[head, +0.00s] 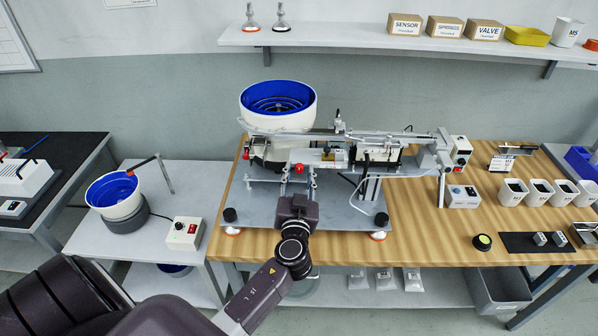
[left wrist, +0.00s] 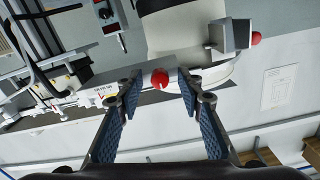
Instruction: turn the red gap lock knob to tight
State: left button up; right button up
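A red knob (head: 299,168) sits on the front of the feeder machine, below the rail, in the head view. In the left wrist view the red knob (left wrist: 159,79) is on a pale grey block, with a small pointed shape on its face. My left gripper (head: 299,182) reaches up to it from the front. In the left wrist view its blue-padded fingers (left wrist: 161,88) are open, one on each side of the knob, with visible gaps. I cannot tell how deep the knob lies between them. My right gripper is not in view.
A large blue-lined bowl feeder (head: 278,105) stands behind the knob.

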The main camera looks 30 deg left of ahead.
pick_arm(q)
grip_shut()
jog(key=shift+m, duration=0.4)
jog(key=shift+f+m+b, duration=0.1)
jog(key=shift+m+b, duration=0.6)
jog(key=shift+m, duration=0.3)
jog(key=m, duration=0.4)
jog(key=shift+d+m+b, duration=0.1)
jog(key=shift+m+b, duration=0.2)
jog(key=shift+b, duration=0.1)
jog(key=m, duration=0.5)
jog(key=shift+p, duration=0.3)
jog(key=m+p, duration=0.1)
jog(key=m, duration=0.4)
jog(key=shift+m, duration=0.4)
